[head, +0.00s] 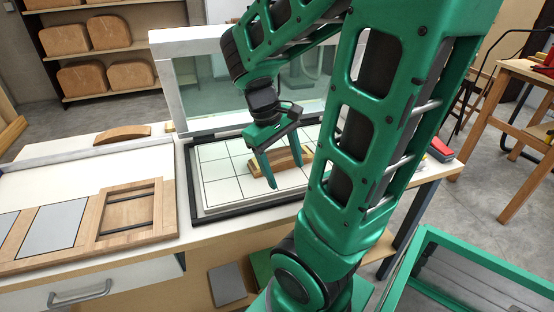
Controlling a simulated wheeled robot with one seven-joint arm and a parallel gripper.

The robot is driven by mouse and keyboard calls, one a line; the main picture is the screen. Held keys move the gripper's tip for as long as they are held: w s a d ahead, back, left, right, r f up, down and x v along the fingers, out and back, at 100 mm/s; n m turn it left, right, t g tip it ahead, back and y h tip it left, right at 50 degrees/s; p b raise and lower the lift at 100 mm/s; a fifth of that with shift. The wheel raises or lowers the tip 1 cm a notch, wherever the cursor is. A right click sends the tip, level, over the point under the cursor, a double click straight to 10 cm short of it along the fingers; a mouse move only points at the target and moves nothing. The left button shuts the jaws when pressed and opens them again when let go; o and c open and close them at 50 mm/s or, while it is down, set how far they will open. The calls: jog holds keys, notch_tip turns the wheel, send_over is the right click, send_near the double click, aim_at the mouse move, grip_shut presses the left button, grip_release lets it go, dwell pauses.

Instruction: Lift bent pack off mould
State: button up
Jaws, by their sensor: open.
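A small curved wooden block (291,159), lighter at its base, lies on the white gridded plate (226,178) of the bench press station. I cannot clearly tell the bent pack from the mould at this size. My gripper (284,168) is open and points down over the block, with one green finger on its near left side and the other toward its far right side. I cannot tell whether the fingers touch it. My own arm hides the right part of the plate.
A curved wooden piece (122,134) lies on the bench at the left. A wooden tray frame (165,209) with dark rods sits in front of it. A clear panel in a white frame (188,36) stands behind the plate. A green-edged bin (470,247) stands at lower right.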

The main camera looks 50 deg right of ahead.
aim_at(286, 151)
jog(key=w+d+n+h, duration=0.1)
jog(key=w+n, duration=0.1)
jog(key=w+d+f+n+g+h, duration=0.1)
jog(key=w+n, duration=0.1)
jog(key=w+d+n+g+h, duration=0.1)
jog(key=w+d+n, duration=0.1)
jog(key=shift+f+h, duration=0.3)
jog(key=w+n+g+h, duration=0.1)
jog(key=w+n+h, duration=0.1)
jog(key=w+n, duration=0.1)
jog(key=w+n+h, duration=0.3)
jog(key=n, duration=0.1)
jog(key=shift+w+d+g, duration=0.1)
jog(key=shift+w+g, duration=0.3)
jog(key=shift+w+a+r+n+h, duration=0.15)
jog(key=shift+w+a+n+h, duration=0.05)
jog(key=shift+w+n+h, duration=0.45)
jog(key=shift+s+d, duration=0.15)
jog(key=x, duration=0.9)
jog(key=shift+s, duration=0.45)
jog(key=shift+s+d+f, duration=0.15)
jog(key=shift+d+f, duration=0.1)
jog(key=shift+d, duration=0.15)
jog(key=c, duration=1.2)
